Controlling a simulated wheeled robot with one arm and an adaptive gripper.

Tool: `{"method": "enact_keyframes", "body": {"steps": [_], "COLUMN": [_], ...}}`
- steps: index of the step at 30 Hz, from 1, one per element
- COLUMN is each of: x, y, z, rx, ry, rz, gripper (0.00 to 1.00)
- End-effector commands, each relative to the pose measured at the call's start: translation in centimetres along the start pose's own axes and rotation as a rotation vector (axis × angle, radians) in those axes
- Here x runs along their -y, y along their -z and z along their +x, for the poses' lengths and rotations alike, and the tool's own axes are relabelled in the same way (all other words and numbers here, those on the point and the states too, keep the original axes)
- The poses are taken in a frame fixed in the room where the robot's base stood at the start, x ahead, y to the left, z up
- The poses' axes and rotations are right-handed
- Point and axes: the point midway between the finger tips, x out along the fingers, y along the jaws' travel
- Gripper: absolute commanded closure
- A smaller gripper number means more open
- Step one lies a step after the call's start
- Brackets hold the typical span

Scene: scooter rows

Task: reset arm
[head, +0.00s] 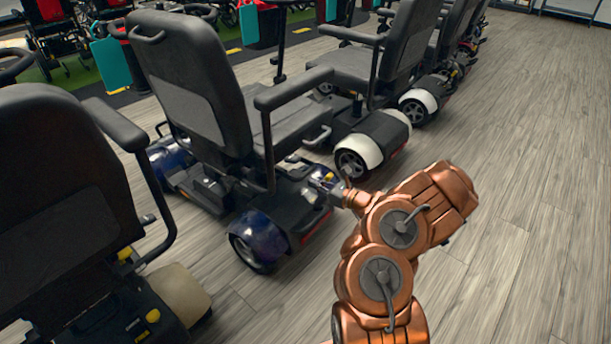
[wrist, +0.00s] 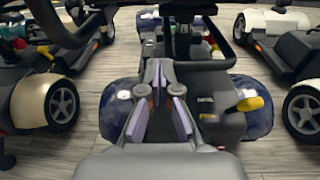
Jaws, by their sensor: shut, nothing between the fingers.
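My arm is copper-coloured and reaches in from the lower right of the head view, bent at its joints. My gripper (head: 328,184) is at its far end, by the rear of a dark blue scooter (head: 262,236). In the wrist view my gripper (wrist: 160,72) points at the same scooter, with its fingers drawn together at the tips and nothing between them. The blue scooter (wrist: 258,116) fills the middle of that view, with a yellow lever on its right. I cannot tell whether the fingertips touch it.
A scooter with a black seat (head: 65,200) stands close at the left. A white-fendered scooter (head: 375,140) and others stand in a row behind the blue one. The wooden floor (head: 540,150) on the right is clear.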

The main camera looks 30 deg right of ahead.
Motion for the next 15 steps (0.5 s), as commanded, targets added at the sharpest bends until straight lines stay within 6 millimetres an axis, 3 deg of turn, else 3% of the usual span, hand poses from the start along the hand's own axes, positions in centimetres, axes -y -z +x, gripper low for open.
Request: {"method": "enact_keyframes", "body": {"steps": [6,15], "x": [0.1,0.0], "y": [-0.1,0.2], "z": [-3.5,-4.9], "rx": [0.001,0.0], "ry": [0.003,-0.001], "rz": [0.002,0.001], "gripper": [1.0,1.0]}}
